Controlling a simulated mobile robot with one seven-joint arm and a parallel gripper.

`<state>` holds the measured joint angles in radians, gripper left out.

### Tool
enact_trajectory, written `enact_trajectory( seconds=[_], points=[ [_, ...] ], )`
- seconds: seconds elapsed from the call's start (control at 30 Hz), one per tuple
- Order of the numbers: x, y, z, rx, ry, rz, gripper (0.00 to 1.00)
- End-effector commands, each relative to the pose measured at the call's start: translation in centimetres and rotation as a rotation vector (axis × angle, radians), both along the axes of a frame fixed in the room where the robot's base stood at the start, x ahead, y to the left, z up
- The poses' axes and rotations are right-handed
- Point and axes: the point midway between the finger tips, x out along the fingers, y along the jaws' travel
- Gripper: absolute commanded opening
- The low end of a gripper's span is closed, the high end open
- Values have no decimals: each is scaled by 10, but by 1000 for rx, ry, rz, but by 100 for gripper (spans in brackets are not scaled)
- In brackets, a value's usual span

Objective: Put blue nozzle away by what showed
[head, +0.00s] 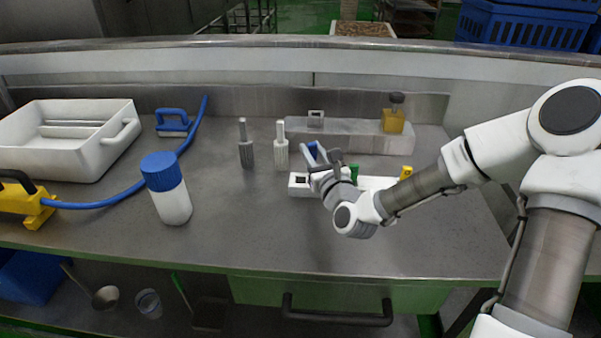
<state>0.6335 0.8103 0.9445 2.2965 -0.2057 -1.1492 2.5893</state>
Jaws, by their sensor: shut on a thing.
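My gripper (319,168) is over the left part of a low white rack (376,183). It is shut on the blue nozzle (312,150), which shows as a small blue piece at the fingers. The fingers and wrist hide much of the nozzle, and I cannot tell whether it touches the rack. A dark square opening (300,180) shows at the rack's left end. A green piece (354,171) and a yellow piece (407,172) stand at the rack, to the right of my gripper.
A long grey block (350,138) behind the rack bears a small pale frame (315,117) and a yellow dark-topped piece (394,120). Two ridged pieces, grey (246,152) and white (281,152), stand left. A blue-capped bottle (172,202), blue brush (173,123) and white tub (75,165) are farther left.

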Motion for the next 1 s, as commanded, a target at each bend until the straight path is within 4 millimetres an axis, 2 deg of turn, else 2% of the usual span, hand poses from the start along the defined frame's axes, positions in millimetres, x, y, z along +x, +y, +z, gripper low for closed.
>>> enact_trajectory(
  seconds=[0.1, 0.23, 0.37, 0.63, 1.0],
  points=[
    [3, 17, -11, 1, 0, 3, 0],
    [5, 26, -16, 0, 0, 1, 0],
    [5, 28, -21, 0, 1, 0, 0],
    [5, 28, -57, 1, 1, 0, 0],
    [5, 27, -61, 1, 0, -1, 0]
  ],
)
